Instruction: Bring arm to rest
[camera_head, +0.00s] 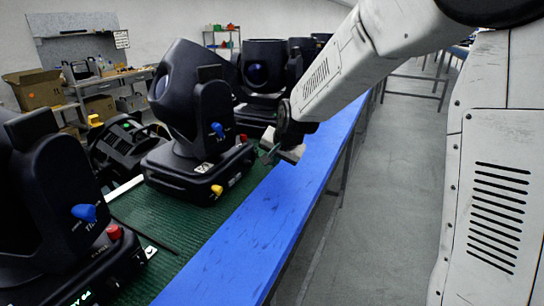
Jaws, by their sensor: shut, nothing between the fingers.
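My arm reaches in from the upper right, over the blue edge strip of the bench. My gripper (268,154) is at its lower end, small in the picture, above the blue strip (240,235) and to the right of a black moving-head light. It is shut and holds nothing that I can see. The fingers are partly dark and hard to make out against the background.
Several black stage lights stand on the green mat (170,238): one at the near left (50,220), one in the middle (190,110), more behind. A thin dark rod lies on the mat. Cardboard boxes (35,88) stand at the back left. The grey floor (385,200) at right is clear.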

